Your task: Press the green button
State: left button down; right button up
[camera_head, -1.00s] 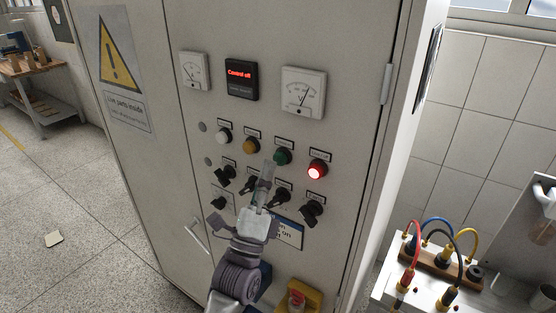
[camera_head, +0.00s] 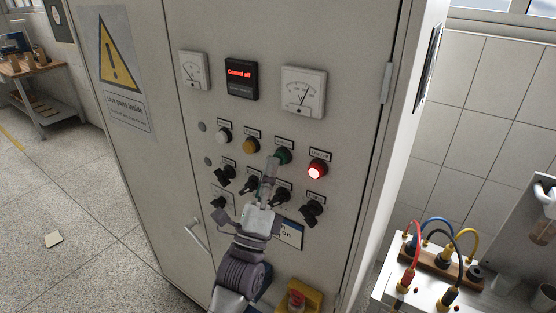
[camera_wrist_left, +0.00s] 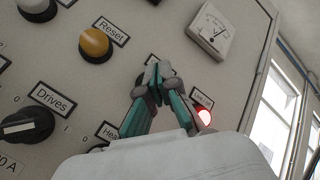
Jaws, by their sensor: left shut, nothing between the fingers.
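The green button (camera_head: 284,156) is on the cabinet front, between a yellow button and a lit red one. My left gripper (camera_head: 275,162) is shut and empty, with its fingertips right at the lower left of the green button in the head view. Whether the tips touch it cannot be told. In the left wrist view the closed fingertips (camera_wrist_left: 157,84) point at the panel and hide the green button. My right gripper is in neither view.
The yellow button (camera_head: 251,145) and the lit red button (camera_head: 317,170) flank the green one. Black rotary switches (camera_head: 312,210) sit below. A display (camera_head: 240,79) reads "Control off". A yellow box with a red knob (camera_head: 297,299) is lower down. A bench with cables stands at right.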

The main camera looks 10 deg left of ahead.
pick_arm(q)
jog(key=shift+w+d, duration=0.1)
jog(key=shift+w, duration=0.15)
jog(key=shift+s, duration=0.15)
dwell(0.5)
jog(key=shift+s+a, duration=0.3)
jog(key=shift+s, duration=0.4)
jog(key=s, duration=0.1)
jog(key=s+a+p, duration=0.1)
jog(key=s, duration=0.2)
jog(key=shift+s+a+p, duration=0.3)
jog(key=shift+s+a, duration=0.05)
dwell(0.4)
